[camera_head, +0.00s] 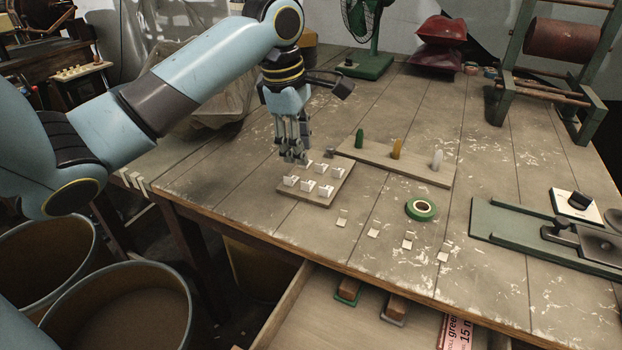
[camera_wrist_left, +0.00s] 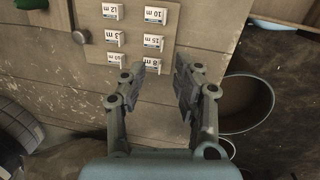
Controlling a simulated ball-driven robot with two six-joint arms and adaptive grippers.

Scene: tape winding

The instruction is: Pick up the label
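Several small white labels (camera_head: 308,186) stand in two rows on a small wooden board (camera_head: 312,198) near the table's left side. In the left wrist view the labels carry upside-down lengths, such as a 12 m label (camera_wrist_left: 110,11) and a 10 m label (camera_wrist_left: 154,14). My left gripper (camera_head: 293,160) points down at the board's back left edge. In the left wrist view the gripper (camera_wrist_left: 169,66) is open and empty, with a gap between its fingertips. One fingertip partly overlaps the nearest label (camera_wrist_left: 151,62); I cannot tell whether they touch. My right gripper is out of view.
A wooden strip (camera_head: 425,170) with green, orange and white pegs lies behind the board. A green tape roll (camera_head: 421,209) and several small pale squares (camera_head: 407,243) lie to the right. A green-based device (camera_head: 540,238) is farther right. An open drawer (camera_head: 335,322) sits below the front edge.

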